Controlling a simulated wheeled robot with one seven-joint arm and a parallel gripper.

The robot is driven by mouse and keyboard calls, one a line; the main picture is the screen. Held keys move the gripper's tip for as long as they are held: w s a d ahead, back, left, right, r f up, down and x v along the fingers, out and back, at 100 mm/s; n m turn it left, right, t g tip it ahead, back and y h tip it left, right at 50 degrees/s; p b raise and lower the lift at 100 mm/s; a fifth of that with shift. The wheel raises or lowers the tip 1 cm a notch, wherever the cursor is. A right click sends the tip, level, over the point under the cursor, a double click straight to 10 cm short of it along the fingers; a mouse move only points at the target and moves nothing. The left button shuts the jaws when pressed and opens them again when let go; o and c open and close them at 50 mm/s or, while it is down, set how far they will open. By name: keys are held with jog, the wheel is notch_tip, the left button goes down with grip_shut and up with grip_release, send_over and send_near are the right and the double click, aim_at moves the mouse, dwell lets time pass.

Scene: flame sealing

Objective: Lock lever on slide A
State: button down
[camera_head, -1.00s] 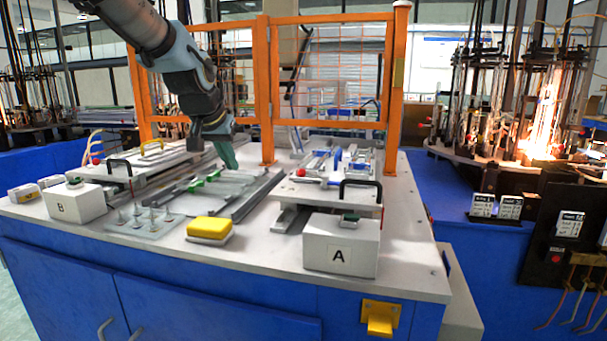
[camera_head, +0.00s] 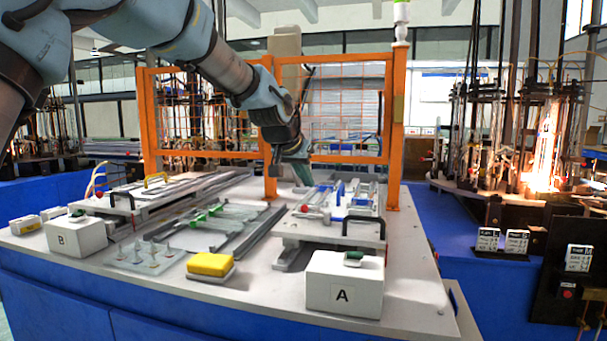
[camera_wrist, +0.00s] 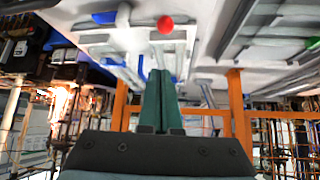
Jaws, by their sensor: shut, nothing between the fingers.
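Slide A (camera_head: 300,228) is a light plate with blue and white fixtures and a black handle (camera_head: 364,234), behind the white box marked A (camera_head: 335,300). A red knob (camera_head: 304,209) sits on its left side, apparently the lever's end. The knob also shows near the top of the wrist view (camera_wrist: 165,24). The lever's position is too small to tell. My gripper (camera_head: 304,176) has green fingers pointing down over the far part of slide A, beyond the knob. Its fingers are together and empty in the wrist view (camera_wrist: 162,85), apart from the knob.
Box B (camera_head: 75,236) and another slide with a black handle (camera_head: 120,197) are at the left. A yellow block (camera_head: 210,264) and a clear plate with cones (camera_head: 150,256) lie in front. An orange fence (camera_head: 272,140) stands behind the table.

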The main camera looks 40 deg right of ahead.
jog(key=p+x, duration=0.2)
jog(key=x, duration=0.4)
jog(key=shift+w+d+f, duration=0.15)
jog(key=shift+s+a, duration=0.25)
jog(key=shift+a, duration=0.35)
jog(key=shift+s+a, duration=0.2)
jog(key=shift+a, duration=0.4)
jog(key=shift+s+a+f+p, duration=0.1)
jog(key=shift+s+a+p, duration=0.05)
jog(key=shift+a+p, duration=0.2)
jog(key=shift+s+a+f+p, duration=0.1)
jog(key=shift+a+f+p, duration=0.1)
jog(key=shift+a, duration=0.15)
